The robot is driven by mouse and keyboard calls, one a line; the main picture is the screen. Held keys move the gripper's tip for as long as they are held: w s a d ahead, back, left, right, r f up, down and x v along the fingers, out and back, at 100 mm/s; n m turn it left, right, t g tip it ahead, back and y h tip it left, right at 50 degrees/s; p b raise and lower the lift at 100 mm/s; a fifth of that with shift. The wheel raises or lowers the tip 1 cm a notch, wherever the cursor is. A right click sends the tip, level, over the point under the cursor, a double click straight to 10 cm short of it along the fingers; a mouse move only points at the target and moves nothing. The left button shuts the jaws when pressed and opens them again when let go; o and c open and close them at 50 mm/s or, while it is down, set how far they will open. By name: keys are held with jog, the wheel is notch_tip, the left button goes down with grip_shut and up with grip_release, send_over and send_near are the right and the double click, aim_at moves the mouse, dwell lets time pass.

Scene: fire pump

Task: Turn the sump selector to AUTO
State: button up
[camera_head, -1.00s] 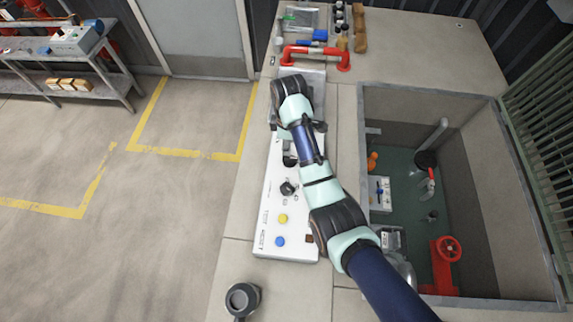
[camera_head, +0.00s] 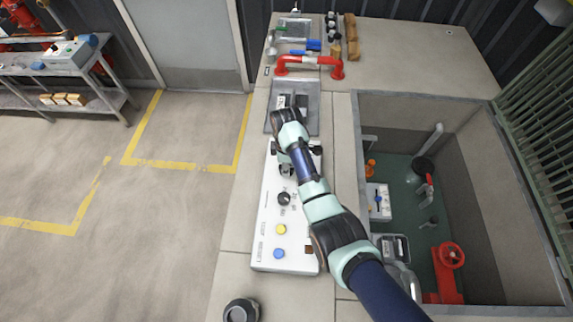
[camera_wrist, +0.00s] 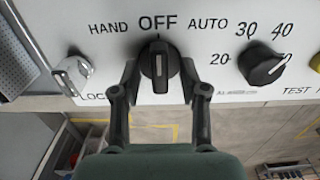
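The sump selector (camera_wrist: 159,66) is a black knob with a white pointer line on a white panel, under the words HAND, OFF and AUTO. Its line points up to OFF; AUTO is to the right. My gripper (camera_wrist: 160,82) is open in the wrist view, with one finger on each side of the knob. Small gaps seem to show between fingers and knob, but I cannot tell if either touches. In the head view my gripper (camera_head: 291,154) is over the far part of the white panel (camera_head: 268,240) and largely hides the selector.
A second black dial (camera_wrist: 262,64) marked 20, 30 and 40 sits right of the selector. A metal fitting (camera_wrist: 72,75) is on its left. Yellow (camera_head: 281,229) and blue (camera_head: 278,253) buttons are at the panel's near end. A red handle (camera_head: 310,62) stands beyond; an open pit (camera_head: 480,150) lies right.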

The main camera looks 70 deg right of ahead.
grip_shut()
jog(key=shift+r+m+p, duration=0.1)
jog(key=shift+m+p, duration=0.2)
jog(key=shift+r+m+p, duration=0.1)
jog(key=shift+m+p, duration=0.65)
jog(key=shift+m, duration=0.05)
jog(key=m+p, duration=0.1)
jog(key=m, duration=0.1)
jog(key=shift+m+p, duration=0.3)
jog(key=shift+p, duration=0.05)
jog(key=m+p, duration=0.1)
jog(key=m, duration=0.2)
jog(key=shift+m, duration=0.3)
jog(key=shift+m+p, duration=0.7)
jog(key=shift+m, duration=1.1)
